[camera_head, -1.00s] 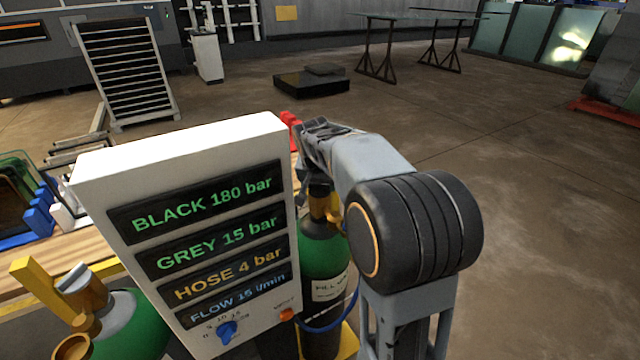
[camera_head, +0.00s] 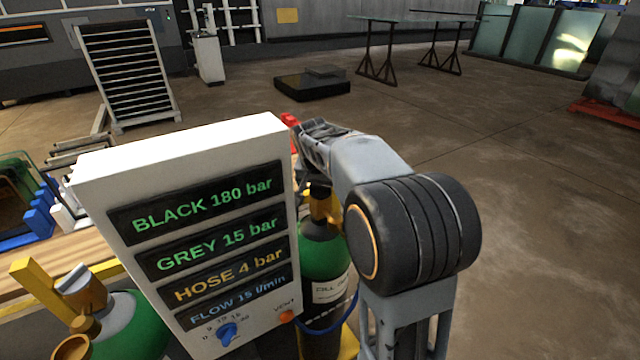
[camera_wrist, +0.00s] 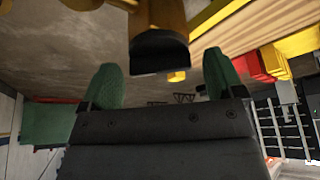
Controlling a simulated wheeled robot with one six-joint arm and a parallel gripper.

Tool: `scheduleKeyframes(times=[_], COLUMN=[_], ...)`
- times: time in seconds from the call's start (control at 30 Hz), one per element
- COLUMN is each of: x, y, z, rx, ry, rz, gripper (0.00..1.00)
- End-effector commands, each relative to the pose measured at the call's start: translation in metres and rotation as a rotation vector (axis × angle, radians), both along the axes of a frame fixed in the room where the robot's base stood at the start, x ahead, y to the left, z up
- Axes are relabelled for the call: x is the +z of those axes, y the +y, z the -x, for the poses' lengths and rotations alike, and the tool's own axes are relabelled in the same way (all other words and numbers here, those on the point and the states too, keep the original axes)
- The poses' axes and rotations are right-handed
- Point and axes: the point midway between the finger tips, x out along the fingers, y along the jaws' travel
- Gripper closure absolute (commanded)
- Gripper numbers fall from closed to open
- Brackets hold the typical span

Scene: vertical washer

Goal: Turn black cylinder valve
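The black cylinder (camera_head: 325,318), with a green shoulder and a white label, stands behind the right edge of the white panel. Brass fittings (camera_head: 322,208) show at its top; the rest of its valve is hidden by my arm and the panel. My gripper (camera_wrist: 160,62) is open, its two green fingertips apart in the wrist view. A brass part with a dark end (camera_wrist: 158,52) shows between and beyond the fingertips; I cannot tell if it is the valve or if anything touches it. In the head view my gripper is over the cylinder's top, its fingertips not clear.
The white panel (camera_head: 180,150) reads BLACK 180 bar, GREY 15 bar, HOSE 4 bar, FLOW 15 l/min. It has a blue knob (camera_head: 228,333) and an orange vent button (camera_head: 286,315). Floor to the right is open.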

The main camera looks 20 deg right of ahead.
Motion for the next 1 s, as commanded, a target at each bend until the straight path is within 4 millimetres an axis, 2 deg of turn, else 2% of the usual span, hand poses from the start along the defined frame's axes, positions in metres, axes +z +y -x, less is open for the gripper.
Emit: scheduleKeyframes(times=[0.23,0.37,0.8,1.0], x=[0.0,0.008,0.081,0.103], y=[0.0,0.002,0.022,0.027], z=[0.0,0.002,0.025,0.033], rx=[0.001,0.001,0.003,0.001], ry=[0.0,-0.002,-0.003,-0.001], rz=[0.0,0.001,0.001,0.0], gripper=[0.11,0.11,0.11,0.11])
